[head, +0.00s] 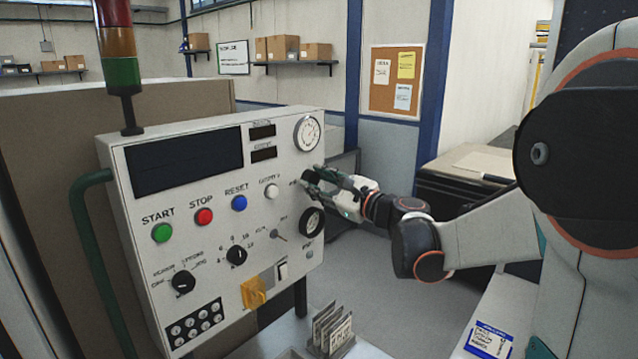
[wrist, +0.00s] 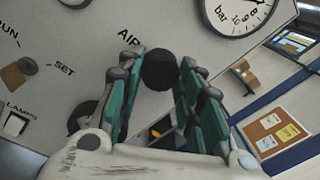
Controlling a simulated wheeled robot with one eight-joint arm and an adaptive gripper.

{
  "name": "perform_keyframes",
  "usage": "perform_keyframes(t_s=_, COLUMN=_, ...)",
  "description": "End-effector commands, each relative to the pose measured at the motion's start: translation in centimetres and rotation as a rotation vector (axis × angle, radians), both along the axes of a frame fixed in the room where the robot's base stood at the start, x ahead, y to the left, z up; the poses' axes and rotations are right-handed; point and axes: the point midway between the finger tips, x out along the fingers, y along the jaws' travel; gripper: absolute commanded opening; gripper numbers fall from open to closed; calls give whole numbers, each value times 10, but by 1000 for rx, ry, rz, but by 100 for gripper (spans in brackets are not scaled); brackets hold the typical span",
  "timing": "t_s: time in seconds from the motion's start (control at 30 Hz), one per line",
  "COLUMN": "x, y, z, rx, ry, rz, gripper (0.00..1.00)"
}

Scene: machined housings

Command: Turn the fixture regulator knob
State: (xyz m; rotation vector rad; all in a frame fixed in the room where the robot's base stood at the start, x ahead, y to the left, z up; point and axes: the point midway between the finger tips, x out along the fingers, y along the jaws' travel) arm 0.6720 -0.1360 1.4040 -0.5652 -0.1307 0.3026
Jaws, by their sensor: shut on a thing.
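The regulator knob (wrist: 160,70) is round and black, on the pale panel beside the printed word "AIR" in the wrist view. My gripper (wrist: 160,80) has its two green-padded fingers on either side of the knob and is shut on it. In the head view my gripper (head: 318,182) reaches the panel from the right, just below the gauge. There the fingers hide much of the knob (head: 306,174). I cannot tell the knob's turned angle.
The control panel (head: 190,262) has a round pressure gauge (head: 307,133) above the knob and a black round dial (head: 311,222) below it. Coloured buttons, including a blue reset button (head: 239,203), lie to the left. A card rack (head: 332,330) stands in front.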

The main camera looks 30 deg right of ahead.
Motion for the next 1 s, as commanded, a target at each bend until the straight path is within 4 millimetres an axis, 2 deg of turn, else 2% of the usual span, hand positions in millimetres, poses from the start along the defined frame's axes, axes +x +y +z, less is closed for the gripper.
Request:
perform_keyframes(t_s=0.37, x=0, y=0, z=-1, rx=0, ry=2, rz=0, gripper=10)
perform_keyframes(t_s=0.4, x=0, y=0, z=-1, rx=0, ry=2, rz=0, gripper=40)
perform_keyframes(t_s=0.47, x=0, y=0, z=-1, rx=0, ry=2, rz=0, gripper=54)
perform_keyframes(t_s=0.83, x=-2, y=-1, z=-1, rx=2, ry=1, rz=0, gripper=55)
perform_keyframes(t_s=1.0, x=-20, y=-7, z=-1, rx=2, ry=1, rz=-3, gripper=55)
